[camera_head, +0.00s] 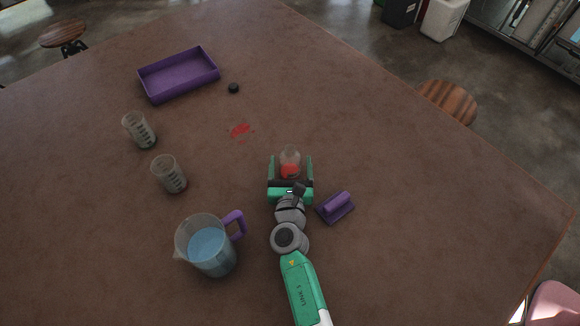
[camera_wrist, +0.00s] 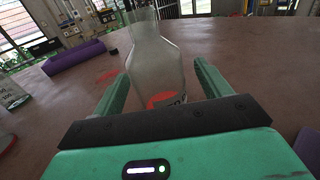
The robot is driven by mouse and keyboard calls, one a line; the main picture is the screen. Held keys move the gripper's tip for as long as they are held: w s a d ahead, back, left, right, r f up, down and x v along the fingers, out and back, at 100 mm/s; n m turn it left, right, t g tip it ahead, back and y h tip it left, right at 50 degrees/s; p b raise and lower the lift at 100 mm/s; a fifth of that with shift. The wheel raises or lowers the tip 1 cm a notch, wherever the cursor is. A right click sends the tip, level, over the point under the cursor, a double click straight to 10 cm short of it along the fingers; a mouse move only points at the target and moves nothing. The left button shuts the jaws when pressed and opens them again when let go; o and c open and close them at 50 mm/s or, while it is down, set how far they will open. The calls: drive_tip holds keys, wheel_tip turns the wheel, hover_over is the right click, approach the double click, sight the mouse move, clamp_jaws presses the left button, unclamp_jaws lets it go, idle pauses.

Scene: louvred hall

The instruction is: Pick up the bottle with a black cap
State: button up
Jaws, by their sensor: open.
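A clear bottle (camera_head: 290,157) with some red liquid low in it stands upright on the brown table (camera_head: 380,130). It also shows large in the wrist view (camera_wrist: 155,62), where its top is cut off by the frame edge. I see no cap on it in the head view. A small black cap (camera_head: 233,88) lies apart on the table near the purple tray. My green gripper (camera_head: 290,166) is open, with one finger on each side of the bottle. I cannot tell whether either finger touches it.
A red spill (camera_head: 240,131) lies ahead-left of the bottle. A jug of blue liquid (camera_head: 208,250) and two beakers (camera_head: 169,175) (camera_head: 139,131) stand left. A purple tray (camera_head: 180,77) lies farther back.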

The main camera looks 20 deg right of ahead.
drive_tip(key=x, duration=0.3)
drive_tip(key=shift+w, duration=0.1)
drive_tip(key=shift+a, duration=0.1)
drive_tip(key=shift+c, duration=0.3)
drive_tip(key=shift+r, duration=0.1)
drive_tip(key=c, duration=1)
wheel_tip(320, 180, up, 10)
drive_tip(key=p, duration=0.7)
drive_tip(key=shift+r+p, duration=0.1)
drive_tip(key=shift+p, duration=0.2)
